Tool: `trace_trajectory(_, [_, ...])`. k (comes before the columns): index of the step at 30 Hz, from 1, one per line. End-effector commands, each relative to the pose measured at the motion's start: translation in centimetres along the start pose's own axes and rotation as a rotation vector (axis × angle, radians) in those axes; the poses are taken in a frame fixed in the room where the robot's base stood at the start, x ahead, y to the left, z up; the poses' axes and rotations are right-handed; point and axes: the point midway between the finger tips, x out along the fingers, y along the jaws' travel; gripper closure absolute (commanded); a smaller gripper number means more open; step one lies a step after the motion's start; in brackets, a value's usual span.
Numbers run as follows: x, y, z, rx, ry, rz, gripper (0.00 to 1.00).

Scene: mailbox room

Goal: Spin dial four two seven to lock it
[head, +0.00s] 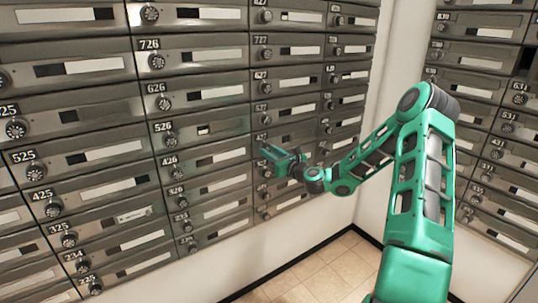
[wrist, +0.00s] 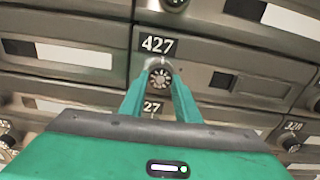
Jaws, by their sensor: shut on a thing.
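In the head view my gripper (head: 270,154) reaches the wall of boxes in the 27 column, below the box marked 527. There the dial is hidden behind the fingers. The numbers on the dial's face are too small to read.
Other box dials sit close around, such as 426 (head: 171,160) to the left and 527 (head: 265,106) above. A second wall of boxes (head: 485,120) stands to the right, past a white corner. The tiled floor (head: 300,280) below is clear.

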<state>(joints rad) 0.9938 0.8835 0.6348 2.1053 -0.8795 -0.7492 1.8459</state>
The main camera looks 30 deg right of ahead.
Motion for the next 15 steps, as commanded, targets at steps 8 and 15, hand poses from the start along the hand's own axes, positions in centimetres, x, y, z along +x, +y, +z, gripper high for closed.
trace_trajectory(8, [-0.08,0.05,-0.33,-0.001,0.007,0.001,0.52])
trace_trajectory(15, [-0.48,0.01,-0.21,0.0,0.005,0.001,0.52])
